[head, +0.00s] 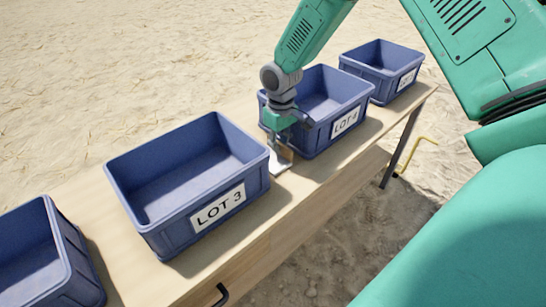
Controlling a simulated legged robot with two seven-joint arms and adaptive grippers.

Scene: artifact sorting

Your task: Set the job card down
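A small pale card with a brownish patch, which looks like the job card (279,164), is at the fingertips of my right gripper (283,146). The gripper points down in the gap between the LOT 3 bin (219,208) and the LOT 4 bin (345,123). Its fingers look closed on the card, low over the table (285,192). The card's lower edge is at or just above the wood; I cannot tell whether it touches. The fingers hide part of the card. My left gripper is out of view.
Another blue bin (75,262) stands at the lower left, and one more labelled bin (405,80) stands at the far end. All are empty. The bins leave narrow gaps and a front strip of bare wood. A yellow bent rod (421,139) is beyond the table.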

